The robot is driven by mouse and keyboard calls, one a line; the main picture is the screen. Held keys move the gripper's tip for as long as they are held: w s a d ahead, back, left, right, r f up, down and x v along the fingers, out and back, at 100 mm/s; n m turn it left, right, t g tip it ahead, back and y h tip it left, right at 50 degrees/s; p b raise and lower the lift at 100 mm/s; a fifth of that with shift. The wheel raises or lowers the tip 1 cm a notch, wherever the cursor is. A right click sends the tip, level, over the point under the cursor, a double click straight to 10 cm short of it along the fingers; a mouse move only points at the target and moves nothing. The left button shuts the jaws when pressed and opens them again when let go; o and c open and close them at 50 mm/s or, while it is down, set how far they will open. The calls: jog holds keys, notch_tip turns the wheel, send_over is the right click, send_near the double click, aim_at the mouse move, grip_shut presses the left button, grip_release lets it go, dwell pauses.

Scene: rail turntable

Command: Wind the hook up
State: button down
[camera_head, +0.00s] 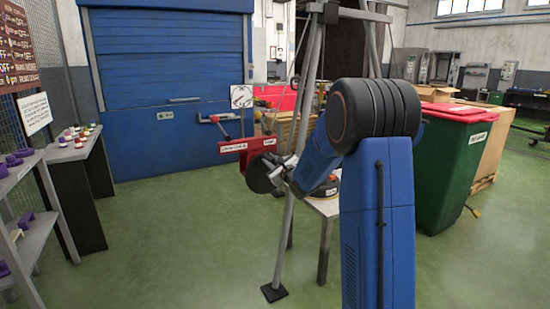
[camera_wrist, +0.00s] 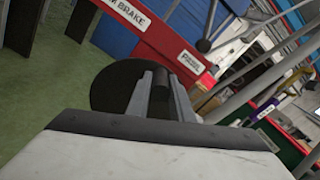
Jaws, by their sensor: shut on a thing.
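The winch is a red body (camera_head: 243,152) with white labels, at the middle of the head view. Its red side also shows in the wrist view (camera_wrist: 155,38), with a label ending in "BRAKE". A dark round disc (camera_head: 260,174) stands at its near side; part of it shows left of my fingers in the wrist view (camera_wrist: 108,88). My gripper (camera_head: 284,170) is at the disc. In the wrist view its two grey fingers are closed around a short dark cylindrical handle (camera_wrist: 160,98) in front of the disc. I cannot make out the hook.
Grey frame legs (camera_head: 297,150) rise beside my arm. A low table (camera_head: 325,207) stands behind it. A green bin with a red lid (camera_head: 450,165) is at right, shelves (camera_head: 38,205) with purple items at left. A lever with a red knob (camera_head: 215,119) sticks up near the winch. Green floor lies clear in front.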

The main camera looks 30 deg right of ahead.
jog(key=c, duration=1.4)
grip_release()
jog(key=shift+d, duration=0.25)
jog(key=shift+o, duration=0.2)
jog(key=shift+s, duration=0.1)
jog(key=shift+s+a, duration=0.1)
jog(key=shift+s, duration=3.8)
